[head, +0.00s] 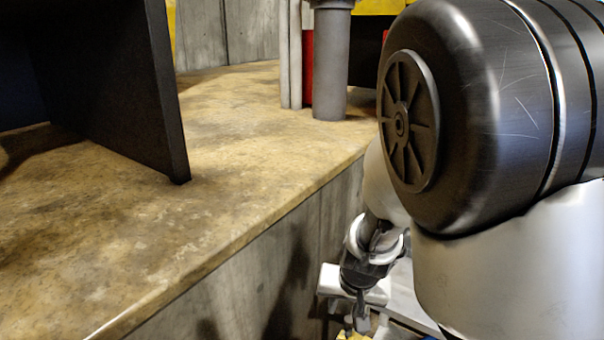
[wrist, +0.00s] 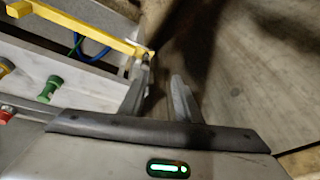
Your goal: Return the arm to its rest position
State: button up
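My arm fills the right side of the head view, with its large dark joint in front. It reaches down beside the front face of the stone counter (head: 235,195). My gripper is at the low end of the arm, near the bottom edge of the head view, small and partly cut off. In the wrist view my gripper (wrist: 162,73) shows two grey fingers with a clear gap between them and nothing held. The end of a yellow bar (wrist: 85,27) appears close to the left fingertip; I cannot tell whether they touch.
A dark upright panel (head: 115,85) stands on the counter at left. A grey post (head: 331,65) stands at the back. In the wrist view, a green knob (wrist: 50,88), a red knob (wrist: 6,114) and a blue hose (wrist: 92,53) lie left of the fingers. Bare wall-like surface (wrist: 240,70) is at right.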

jog(key=s+a+r+n+y+p, duration=0.1)
jog(key=s+r, duration=0.2)
jog(key=r, duration=0.5)
jog(key=s+r+y+p, duration=0.1)
jog(key=s+r, duration=0.2)
jog(key=r, duration=0.4)
jog(key=s+d+r+n+t+h+p, duration=0.1)
jog(key=s+d+r, duration=0.3)
jog(key=s+r, duration=0.6)
jog(key=shift+s+d+r+n+h+p, duration=0.25)
jog(key=shift+s+h+p, duration=0.2)
jog(key=shift+h+p, duration=0.25)
jog(key=shift+f, duration=0.1)
